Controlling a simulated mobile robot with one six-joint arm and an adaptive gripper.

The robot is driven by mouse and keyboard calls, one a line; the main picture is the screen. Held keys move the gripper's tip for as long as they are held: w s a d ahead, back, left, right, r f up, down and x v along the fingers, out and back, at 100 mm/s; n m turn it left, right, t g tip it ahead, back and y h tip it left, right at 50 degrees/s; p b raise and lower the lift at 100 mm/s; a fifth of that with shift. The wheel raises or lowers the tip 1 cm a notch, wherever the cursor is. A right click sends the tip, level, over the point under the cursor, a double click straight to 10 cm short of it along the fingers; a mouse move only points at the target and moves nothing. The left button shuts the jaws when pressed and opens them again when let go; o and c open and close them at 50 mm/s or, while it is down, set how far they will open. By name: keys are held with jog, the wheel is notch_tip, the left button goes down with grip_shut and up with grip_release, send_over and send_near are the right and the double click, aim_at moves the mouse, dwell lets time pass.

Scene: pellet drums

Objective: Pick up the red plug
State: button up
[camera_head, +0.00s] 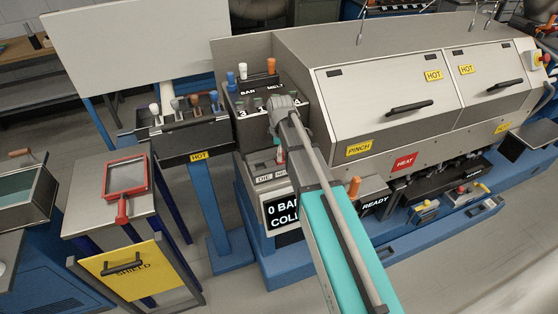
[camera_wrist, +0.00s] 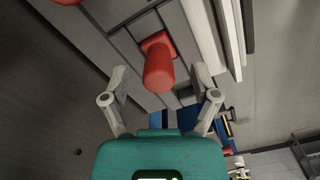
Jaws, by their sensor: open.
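The red plug (camera_wrist: 158,68) sticks out from a grey panel in the wrist view, with a squarish red base behind its round body. My gripper (camera_wrist: 160,78) is open, with one finger on each side of the plug and a visible gap on both sides. Its fingers do not appear to touch the plug. In the head view my arm covers much of the machine's front left. A small red patch shows beside the arm there, but I cannot tell whether it is the plug.
The grey machine (camera_head: 385,75) has HOT covers and a panel of coloured knobs. A black box with several handles (camera_head: 185,135) stands to its left. A red-framed tray (camera_head: 126,178) lies on a metal stand. Another red part (camera_wrist: 66,2) shows at the wrist view's top edge.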

dwell(0.3)
grip_shut()
jog(key=shift+r, duration=0.15)
dwell(0.5)
notch_tip(320, 180, up, 2)
jog(key=shift+r+p, duration=0.1)
jog(key=shift+p, duration=1.15)
jog(key=s+d+r+p, duration=0.2)
jog(key=s+r+p, duration=0.8)
jog(key=s, duration=0.4)
jog(key=shift+r, duration=0.25)
jog(key=shift+w, duration=0.1)
